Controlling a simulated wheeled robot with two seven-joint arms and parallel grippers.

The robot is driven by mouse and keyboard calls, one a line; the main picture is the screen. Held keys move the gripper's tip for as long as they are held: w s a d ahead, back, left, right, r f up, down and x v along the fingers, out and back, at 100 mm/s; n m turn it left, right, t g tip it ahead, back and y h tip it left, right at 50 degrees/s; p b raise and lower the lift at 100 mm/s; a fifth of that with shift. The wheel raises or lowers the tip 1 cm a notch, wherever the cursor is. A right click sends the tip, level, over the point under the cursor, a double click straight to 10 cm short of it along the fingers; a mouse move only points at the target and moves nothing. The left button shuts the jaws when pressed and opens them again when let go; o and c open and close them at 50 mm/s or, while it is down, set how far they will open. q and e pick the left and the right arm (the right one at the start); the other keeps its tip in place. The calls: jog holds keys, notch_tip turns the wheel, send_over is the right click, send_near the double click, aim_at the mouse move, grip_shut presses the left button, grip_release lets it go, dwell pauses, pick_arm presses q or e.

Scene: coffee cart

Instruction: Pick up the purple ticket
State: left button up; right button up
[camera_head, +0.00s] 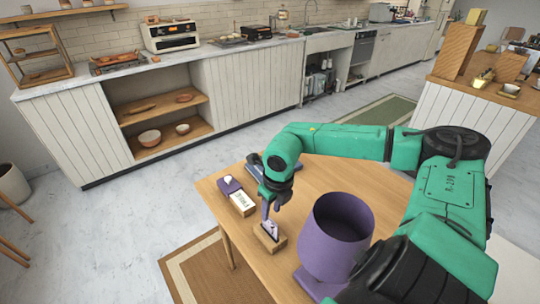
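A small purple ticket (270,229) stands in a slot of a wooden block (272,243) near the left front edge of the wooden table. My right gripper (268,217) points down directly above the block, with its fingertips at the ticket's upper part. The fingers look close together, but at this size I cannot tell whether they are shut on the ticket. The ticket's top is partly hidden by the fingers. My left gripper is out of view.
Left of the block are a lettered white card on a wooden holder (242,203) and a purple item with a white top (229,186). A dark flat object (255,164) lies behind. A large purple cylindrical container (337,236) stands close on the right.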

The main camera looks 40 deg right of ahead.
aim_at(269, 223)
jog(key=f, duration=0.1)
jog(key=f+p, duration=0.1)
jog(key=f, duration=0.3)
jog(key=shift+w+a+f+p, duration=0.1)
jog(key=shift+w+f+p, duration=0.1)
jog(key=shift+w+p, duration=0.15)
jog(key=f, duration=0.2)
jog(key=shift+w+f, duration=0.25)
jog(key=shift+f, duration=0.15)
jog(key=shift+r, duration=0.1)
grip_shut()
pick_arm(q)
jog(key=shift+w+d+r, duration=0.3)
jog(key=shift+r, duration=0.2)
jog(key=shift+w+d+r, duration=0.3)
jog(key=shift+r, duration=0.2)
